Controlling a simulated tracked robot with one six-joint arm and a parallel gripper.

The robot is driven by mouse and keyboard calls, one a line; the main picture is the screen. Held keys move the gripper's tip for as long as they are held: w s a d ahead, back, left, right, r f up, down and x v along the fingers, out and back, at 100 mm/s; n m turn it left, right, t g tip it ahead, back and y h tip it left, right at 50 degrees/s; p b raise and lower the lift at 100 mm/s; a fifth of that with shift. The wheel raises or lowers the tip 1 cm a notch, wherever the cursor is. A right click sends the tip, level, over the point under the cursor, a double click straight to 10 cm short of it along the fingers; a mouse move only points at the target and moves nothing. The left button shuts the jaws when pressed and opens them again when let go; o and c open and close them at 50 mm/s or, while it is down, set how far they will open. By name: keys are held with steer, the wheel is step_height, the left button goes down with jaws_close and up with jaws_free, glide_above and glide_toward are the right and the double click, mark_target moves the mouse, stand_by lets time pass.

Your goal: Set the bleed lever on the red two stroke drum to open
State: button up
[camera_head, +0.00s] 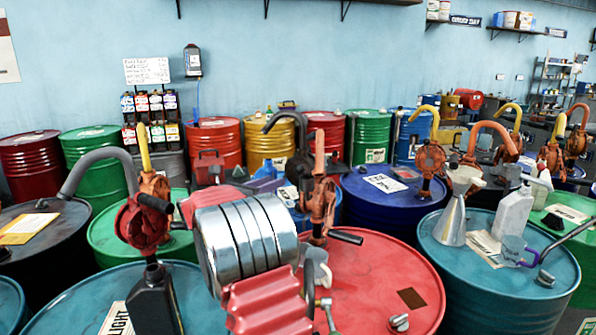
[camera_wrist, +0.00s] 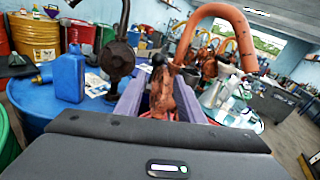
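The red drum (camera_head: 375,265) stands in the front middle of the head view, its top partly hidden by my arm. A rust-orange pump (camera_head: 318,205) with a black-handled crank (camera_head: 345,236) rises near its back left. A small grey metal fitting (camera_head: 398,323) sits at the drum's front edge. I cannot tell which part is the bleed lever, nor its setting. In the wrist view my gripper (camera_wrist: 158,88) has two purple-grey fingers apart, with a rust-brown pump part (camera_wrist: 162,98) showing between them. Contact with it is not clear. My arm hides the gripper in the head view.
A teal drum (camera_head: 500,262) with a funnel (camera_head: 452,222) and a pale jug (camera_head: 513,213) stands to the right. A dark red pump (camera_head: 142,222) and black bottle (camera_head: 154,303) stand left. A blue drum (camera_head: 385,200) is behind. Pumps and hoses crowd the space.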

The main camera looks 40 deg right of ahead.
mark_target(298, 169)
steer(key=shift+w+d+n, duration=0.3)
steer(key=shift+w, duration=0.1)
steer(key=d, duration=0.9)
steer(key=w+d, duration=0.1)
steer(key=d, duration=0.3)
steer(key=shift+d, duration=0.4)
steer(key=shift+c, duration=0.5)
steer(key=shift+w, duration=0.1)
steer(key=c, duration=0.7)
steer(key=shift+a, duration=0.2)
jaws_close()
steer(key=shift+d, duration=0.1)
